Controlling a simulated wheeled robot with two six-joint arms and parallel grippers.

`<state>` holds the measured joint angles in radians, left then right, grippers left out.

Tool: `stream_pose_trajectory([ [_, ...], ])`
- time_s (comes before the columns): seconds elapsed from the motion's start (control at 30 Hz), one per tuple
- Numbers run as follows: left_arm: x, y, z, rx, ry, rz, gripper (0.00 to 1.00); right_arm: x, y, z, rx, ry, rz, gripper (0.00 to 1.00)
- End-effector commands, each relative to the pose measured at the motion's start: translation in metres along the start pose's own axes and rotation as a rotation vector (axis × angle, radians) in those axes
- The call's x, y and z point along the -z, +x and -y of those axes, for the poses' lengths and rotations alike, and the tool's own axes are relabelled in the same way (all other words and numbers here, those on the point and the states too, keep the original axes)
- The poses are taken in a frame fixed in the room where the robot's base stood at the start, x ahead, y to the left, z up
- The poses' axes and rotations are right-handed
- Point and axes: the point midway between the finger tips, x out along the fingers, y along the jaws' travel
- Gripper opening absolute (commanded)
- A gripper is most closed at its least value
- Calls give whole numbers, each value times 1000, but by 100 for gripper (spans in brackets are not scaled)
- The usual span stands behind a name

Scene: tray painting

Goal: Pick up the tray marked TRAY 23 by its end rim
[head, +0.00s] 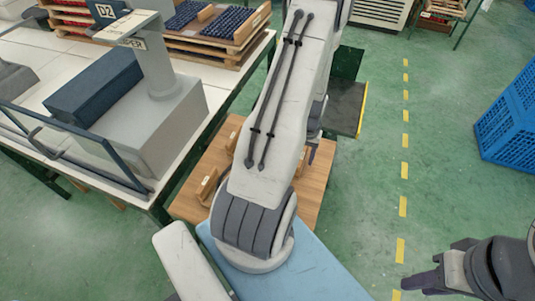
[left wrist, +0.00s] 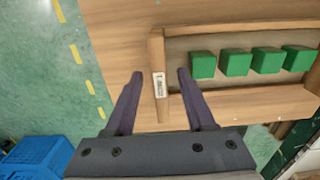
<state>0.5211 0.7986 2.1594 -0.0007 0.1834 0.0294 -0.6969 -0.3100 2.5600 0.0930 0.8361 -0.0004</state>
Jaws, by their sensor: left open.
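In the left wrist view a wooden tray (left wrist: 240,103) holds a row of several green cubes (left wrist: 236,62). Its near end rim (left wrist: 157,50) carries a small white label (left wrist: 159,84), too small to read. My left gripper (left wrist: 160,73) is open and empty. Its fingers appear on either side of this end rim, one over the table side and one over the tray's inside. I cannot tell how far above the rim they are. In the head view my left arm hides this gripper and most of the tray. My right gripper (head: 425,282) is at the lower right, away from the table.
The tray rests on a wooden table (head: 312,178), where other wooden pieces (head: 207,186) show. To the left is a white workbench (head: 215,97) with a grey machine (head: 150,125). A blue crate (head: 508,120) stands on the green floor at right. The floor between is clear.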

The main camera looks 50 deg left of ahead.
Motion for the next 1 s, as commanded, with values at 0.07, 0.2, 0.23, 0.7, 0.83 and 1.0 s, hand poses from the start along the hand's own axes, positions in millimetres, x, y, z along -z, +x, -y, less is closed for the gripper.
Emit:
stream_pose_trajectory([
  [0.07, 0, 2, 0, 0, 0, 0, 55, 0, 1, 0, 0, 0, 0, 30],
  [0.2, 0, 4, 0, 0, 0, 0, 55, 0, 2, 0, 0, 0, 0, 30],
  [0.23, 0, 4, 0, 0, 0, 0, 55, 0, 2, 0, 0, 0, 0, 30],
  [0.7, 0, 4, 0, 0, 0, 0, 0, 0, 2, 0, 0, 0, 0, 30],
  [0.83, 0, 4, 0, 0, 0, 0, 0, 0, 2, 0, 0, 0, 0, 30],
  [1.0, 0, 4, 0, 0, 0, 0, 0, 0, 2, 0, 0, 0, 0, 30],
])
